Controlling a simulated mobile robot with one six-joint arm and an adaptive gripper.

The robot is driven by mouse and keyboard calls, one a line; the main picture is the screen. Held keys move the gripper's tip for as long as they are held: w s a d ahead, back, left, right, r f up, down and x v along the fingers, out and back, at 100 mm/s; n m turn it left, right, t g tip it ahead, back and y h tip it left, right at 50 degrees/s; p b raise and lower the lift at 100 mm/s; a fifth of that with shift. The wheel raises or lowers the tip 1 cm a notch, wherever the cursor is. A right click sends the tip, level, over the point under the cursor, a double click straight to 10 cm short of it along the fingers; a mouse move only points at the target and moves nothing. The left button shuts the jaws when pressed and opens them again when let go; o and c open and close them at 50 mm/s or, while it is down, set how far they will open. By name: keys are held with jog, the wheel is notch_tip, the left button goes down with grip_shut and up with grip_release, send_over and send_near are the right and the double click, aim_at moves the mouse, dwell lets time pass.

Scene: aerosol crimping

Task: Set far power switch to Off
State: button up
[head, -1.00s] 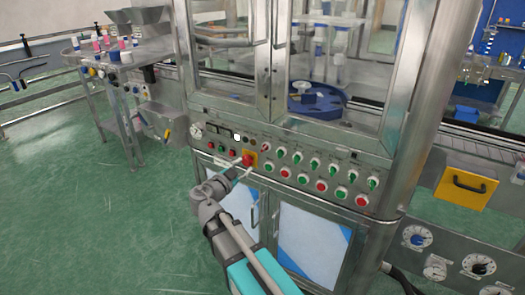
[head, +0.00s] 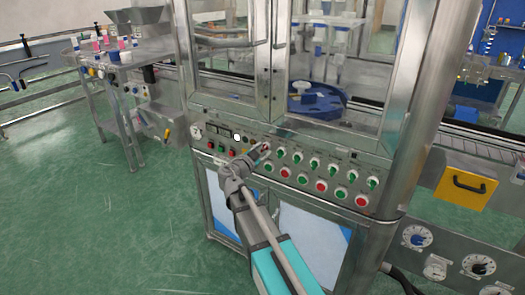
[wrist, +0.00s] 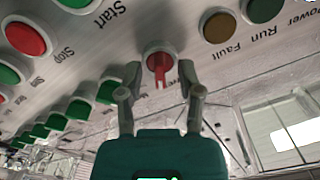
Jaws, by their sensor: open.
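A small red rotary switch (wrist: 158,66) with a pale round collar sits on the metal panel, in the upper middle of the wrist view. Its handle points down in that picture. I cannot read a label for it. My gripper (wrist: 159,70) is open, with one finger on each side of the red switch. I cannot tell whether either finger touches it.
A row of green switches (head: 315,162) runs right along the panel, above green and red push buttons (head: 321,187). In the wrist view an amber lamp (wrist: 219,27) and a green lamp (wrist: 262,8) sit close by on the right. Open floor (head: 120,220) lies left.

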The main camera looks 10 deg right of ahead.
jog(key=shift+w+d, duration=0.1)
grip_shut()
dwell(0.3)
jog(key=shift+n, duration=0.4)
jog(key=n, duration=1.1)
dwell(0.4)
dwell(0.4)
grip_release()
